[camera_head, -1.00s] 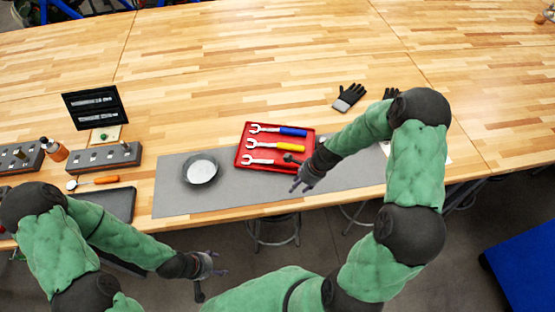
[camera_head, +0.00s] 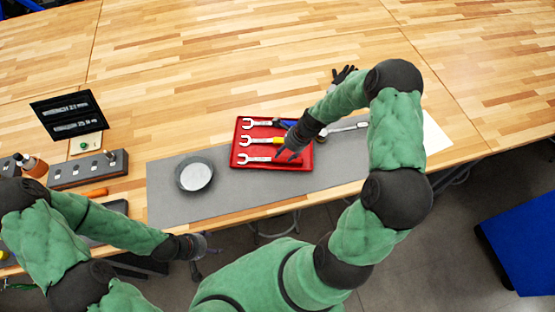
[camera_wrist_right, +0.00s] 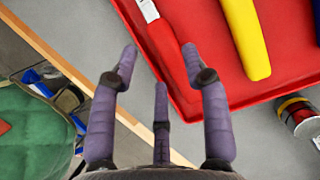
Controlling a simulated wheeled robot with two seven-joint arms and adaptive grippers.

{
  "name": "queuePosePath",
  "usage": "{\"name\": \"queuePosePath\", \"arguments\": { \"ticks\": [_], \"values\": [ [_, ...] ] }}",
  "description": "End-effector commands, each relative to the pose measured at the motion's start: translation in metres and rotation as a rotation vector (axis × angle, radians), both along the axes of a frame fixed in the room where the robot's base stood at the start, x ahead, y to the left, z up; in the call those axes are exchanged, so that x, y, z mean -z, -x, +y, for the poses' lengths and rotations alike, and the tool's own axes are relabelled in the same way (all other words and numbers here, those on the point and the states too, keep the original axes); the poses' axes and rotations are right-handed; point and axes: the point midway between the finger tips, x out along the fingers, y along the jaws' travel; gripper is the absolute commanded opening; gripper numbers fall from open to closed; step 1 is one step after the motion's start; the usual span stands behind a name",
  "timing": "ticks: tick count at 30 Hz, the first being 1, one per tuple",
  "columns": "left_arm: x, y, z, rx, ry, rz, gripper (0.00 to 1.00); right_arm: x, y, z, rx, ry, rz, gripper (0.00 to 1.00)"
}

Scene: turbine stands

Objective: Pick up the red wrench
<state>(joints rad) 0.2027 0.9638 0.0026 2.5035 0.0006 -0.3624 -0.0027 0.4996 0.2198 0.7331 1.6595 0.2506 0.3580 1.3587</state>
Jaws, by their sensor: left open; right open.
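The red wrench (camera_head: 256,159) lies lowest of three wrenches in the red tray (camera_head: 236,150). Its silver head points left, and its red handle blends with the tray. In the right wrist view its red handle (camera_wrist_right: 172,52) runs down beyond my fingers. A yellow-handled wrench (camera_head: 258,141) and a blue-handled wrench (camera_head: 260,123) lie above it. My right gripper (camera_head: 286,154) is open over the handle end of the tray; in its wrist view the spread fingers (camera_wrist_right: 158,62) hold nothing. My left gripper (camera_head: 202,257) is open and empty, in front of the table edge.
A round grey dish (camera_head: 195,174) stands on the grey mat (camera_head: 165,205), left of the tray. A metal tool (camera_head: 347,127) lies right of the tray. Black gloves (camera_head: 344,73) lie behind my right arm. A grey holder block (camera_head: 88,170) and black sign (camera_head: 68,114) stand left.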

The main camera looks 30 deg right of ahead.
Motion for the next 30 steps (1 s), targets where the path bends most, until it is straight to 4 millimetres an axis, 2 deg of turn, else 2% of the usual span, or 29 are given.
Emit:
{"name": "queuePosePath", "arguments": {
  "ticks": [5,13,23,28,30],
  "values": [
    [0.0,0.0,0.0,0.0,0.0,-0.001,0.66,0.011,-0.002,0.005,0.0,0.0,0.001,0.47],
    [0.001,0.0,0.0,0.0,0.0,-0.001,0.66,0.044,-0.009,0.018,0.0,0.0,0.001,0.47],
    [0.001,0.0,0.0,0.0,0.0,-0.001,0.66,0.05,-0.011,0.019,-0.001,0.001,-0.001,0.47],
    [0.001,0.0,0.0,0.0,0.0,-0.001,0.66,0.05,-0.01,0.02,-0.001,0.001,-0.001,0.02],
    [0.001,0.0,0.0,0.0,0.0,-0.001,0.66,0.05,-0.01,0.02,-0.001,0.001,-0.001,0.0]
  ]
}}
